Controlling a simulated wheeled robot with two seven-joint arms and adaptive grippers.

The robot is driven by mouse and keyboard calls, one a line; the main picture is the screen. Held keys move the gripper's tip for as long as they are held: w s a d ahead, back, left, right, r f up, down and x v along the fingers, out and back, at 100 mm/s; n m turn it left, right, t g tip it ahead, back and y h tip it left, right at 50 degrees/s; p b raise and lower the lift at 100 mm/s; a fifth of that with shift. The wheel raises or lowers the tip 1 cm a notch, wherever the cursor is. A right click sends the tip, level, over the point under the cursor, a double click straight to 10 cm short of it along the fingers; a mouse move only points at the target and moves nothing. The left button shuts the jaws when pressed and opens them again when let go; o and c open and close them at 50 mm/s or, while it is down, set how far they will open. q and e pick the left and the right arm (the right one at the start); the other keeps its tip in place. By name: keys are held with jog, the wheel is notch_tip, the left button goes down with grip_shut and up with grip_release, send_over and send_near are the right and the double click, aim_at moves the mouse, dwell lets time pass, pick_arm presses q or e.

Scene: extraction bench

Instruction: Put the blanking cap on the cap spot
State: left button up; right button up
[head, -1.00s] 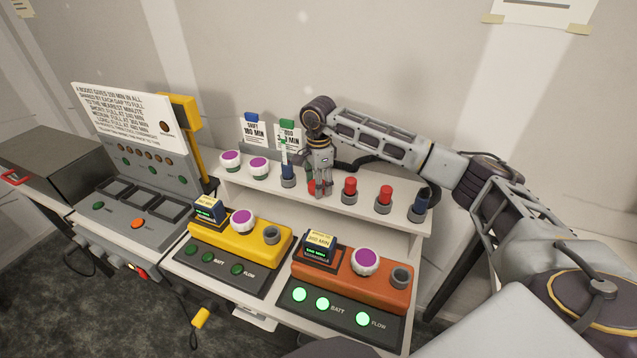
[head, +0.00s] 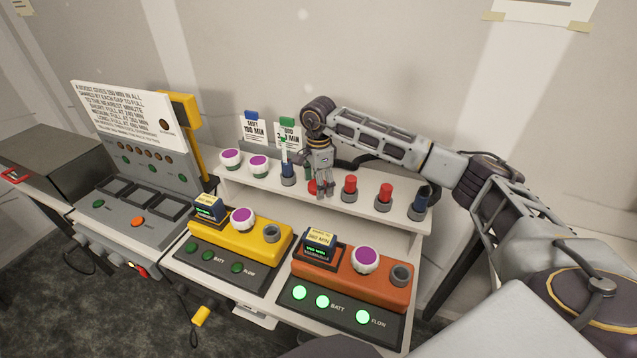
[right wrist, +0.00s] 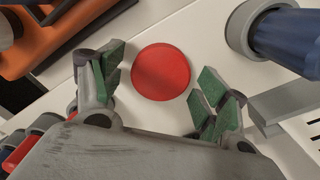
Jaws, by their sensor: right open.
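A round red disc (right wrist: 160,72) lies on the white shelf in the right wrist view. It is seen from above, so I cannot tell its height or whether it is the blanking cap or the cap spot. My right gripper (right wrist: 160,92) is open, with one green-padded finger on each side of the disc and a gap to both. In the head view my right gripper (head: 322,190) points down at the shelf and partly hides the red piece (head: 312,187). My left gripper is not in view.
On the shelf (head: 270,190), a blue-and-grey piece (head: 288,175) stands left of the gripper. Two red-topped pieces (head: 350,188) (head: 384,197) and a blue one (head: 420,203) stand right. Yellow (head: 215,238) and orange (head: 345,278) units sit in front. Two cards stand behind.

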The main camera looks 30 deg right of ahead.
jog(key=shift+r, duration=0.1)
jog(key=shift+r, duration=0.2)
notch_tip(320, 180, up, 12)
jog(key=b, duration=0.1)
jog(key=shift+b, duration=0.4)
jog(key=shift+d+f, duration=0.1)
jog(key=shift+f, duration=0.05)
dwell(0.5)
